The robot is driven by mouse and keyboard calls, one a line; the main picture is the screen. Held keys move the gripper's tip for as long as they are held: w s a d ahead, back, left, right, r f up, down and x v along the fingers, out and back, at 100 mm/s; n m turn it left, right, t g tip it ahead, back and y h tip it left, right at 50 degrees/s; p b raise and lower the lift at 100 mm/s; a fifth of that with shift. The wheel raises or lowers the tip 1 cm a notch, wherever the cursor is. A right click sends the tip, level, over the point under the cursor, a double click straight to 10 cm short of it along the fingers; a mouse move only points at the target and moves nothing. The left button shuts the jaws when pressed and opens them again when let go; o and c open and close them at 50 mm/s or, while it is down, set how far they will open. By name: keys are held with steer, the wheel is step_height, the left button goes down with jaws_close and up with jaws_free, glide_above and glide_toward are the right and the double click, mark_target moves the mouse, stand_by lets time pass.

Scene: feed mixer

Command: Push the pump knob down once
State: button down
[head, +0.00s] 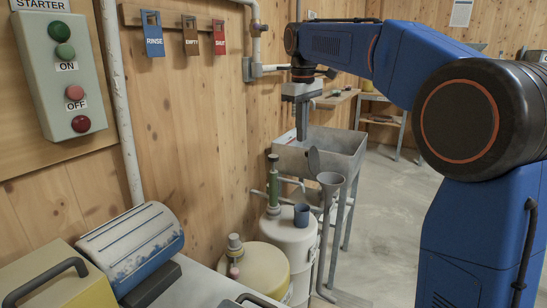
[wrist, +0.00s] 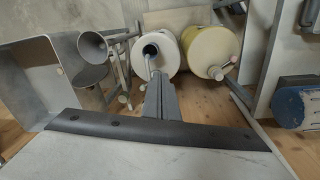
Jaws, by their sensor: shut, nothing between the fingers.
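A green hand pump (head: 273,185) with a dark knob (head: 273,158) stands upright on a white drum (head: 291,243). A second, shorter fitting with a grey cap (head: 234,241) stands on the yellowish drum (head: 262,268) in front; I cannot tell which one is the task's pump. My gripper (head: 302,138) is shut and empty, pointing down, above and to the right of the green pump in the picture, touching nothing. In the wrist view its fingers (wrist: 158,76) lie over part of the white drum (wrist: 172,55), and the green pump is not clearly visible.
A funnel (head: 330,181) and a grey metal trough (head: 345,143) stand to the right. Pipes and the wooden wall are behind the pump. A blue-and-white roller (head: 130,245) lies at the front left.

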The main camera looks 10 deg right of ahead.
mark_target(274, 156)
steer(key=w+a+f+n+g, duration=0.1)
steer(key=w+a, duration=0.3)
steer(key=w, duration=0.2)
steer(key=w+a+f+n, duration=0.1)
steer(key=w+a+n, duration=0.1)
steer(key=w, duration=0.5)
steer(key=shift+a+g+h, duration=0.3)
steer(key=shift+a+g, duration=0.1)
steer(key=shift+a, duration=0.45)
steer(key=shift+f, duration=0.1)
steer(key=shift+s+d+f, duration=0.1)
steer(key=shift+d+f, duration=0.05)
steer(key=shift+f, duration=1.5)
steer(key=shift+s+d+f, duration=0.1)
steer(key=shift+d+f, duration=0.05)
steer(key=shift+f, duration=1.55)
